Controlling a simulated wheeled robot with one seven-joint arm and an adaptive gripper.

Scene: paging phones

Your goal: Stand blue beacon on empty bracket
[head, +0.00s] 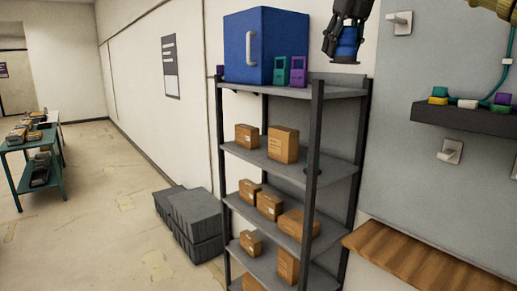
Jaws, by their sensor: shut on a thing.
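My gripper (346,27) is at the top of the head view, pointing down and shut on the blue beacon (347,47). The beacon looks upright, with a dark base below its blue part; the fingers hide part of it. It shows in front of the wall, above the right end of the rack's top shelf; I cannot tell whether it touches anything. Pale wall brackets show with nothing on them: one at the upper right (399,22), one lower on the grey panel (450,151), and part of one at the right edge (514,169).
A grey shelf rack (345,94) holds a blue box (266,46), teal and purple devices (298,70) and brown cartons. A wooden shelf (410,262) is below. Open floor (90,220) lies left.

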